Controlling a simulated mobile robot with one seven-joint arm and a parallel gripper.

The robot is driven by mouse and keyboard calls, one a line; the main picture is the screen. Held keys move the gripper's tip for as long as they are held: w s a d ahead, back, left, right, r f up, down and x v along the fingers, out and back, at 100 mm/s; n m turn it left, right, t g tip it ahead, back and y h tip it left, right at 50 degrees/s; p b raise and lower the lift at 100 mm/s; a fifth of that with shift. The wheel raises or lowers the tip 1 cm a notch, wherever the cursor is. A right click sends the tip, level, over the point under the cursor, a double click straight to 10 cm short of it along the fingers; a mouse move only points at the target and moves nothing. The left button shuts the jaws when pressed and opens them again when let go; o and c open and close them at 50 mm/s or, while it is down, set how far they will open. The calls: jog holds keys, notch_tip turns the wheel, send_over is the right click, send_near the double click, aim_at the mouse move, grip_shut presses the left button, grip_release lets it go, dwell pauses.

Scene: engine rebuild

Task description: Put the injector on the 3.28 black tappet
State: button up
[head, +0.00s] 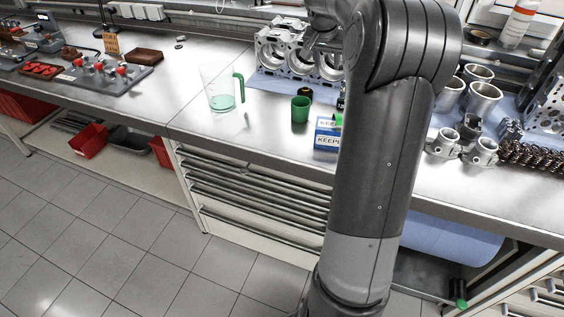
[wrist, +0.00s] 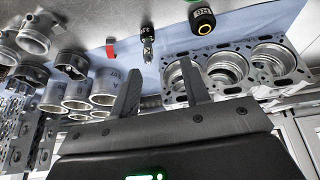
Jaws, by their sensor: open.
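In the wrist view, my gripper (wrist: 158,67) has its two dark fingers spread, with nothing between them. A small dark metal part that looks like the injector (wrist: 147,42) is beyond the fingertips, apart from them. In the head view it is partly hidden beside my arm (head: 341,99). A short black cylinder with a gold end, which looks like the black tappet (wrist: 202,20), is to its right in the wrist view. In the head view it is behind the green cup (head: 304,93). Its marking is too small to read surely.
An engine block (head: 290,52) stands at the back on blue cloth.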

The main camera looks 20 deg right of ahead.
jog(key=s+a+r+n+t, duration=0.1)
jog(key=s+a+r+n, duration=0.15)
jog(key=s+a, duration=0.6)
jog(key=s+a+r+n, duration=0.25)
jog(key=s+a, duration=0.25)
jog(key=a, duration=0.6)
jog(key=s+a+f+n+y, duration=0.1)
jog(key=s+a+f, duration=0.1)
jog(key=s, duration=0.4)
jog(key=s+a+f+n+t+y, duration=0.1)
jog(key=s+a+f, duration=0.1)
jog(key=s+a, duration=0.3)
jog(key=s+a+f+n+y, duration=0.1)
jog(key=s+a+f+n, duration=0.1)
jog(key=s, duration=0.7)
jog(key=shift+s+a+t+y, duration=0.15)
jog(key=shift+a+t+y, duration=0.2)
jog(key=shift+a, duration=0.5)
jog(key=shift+r, duration=0.1)
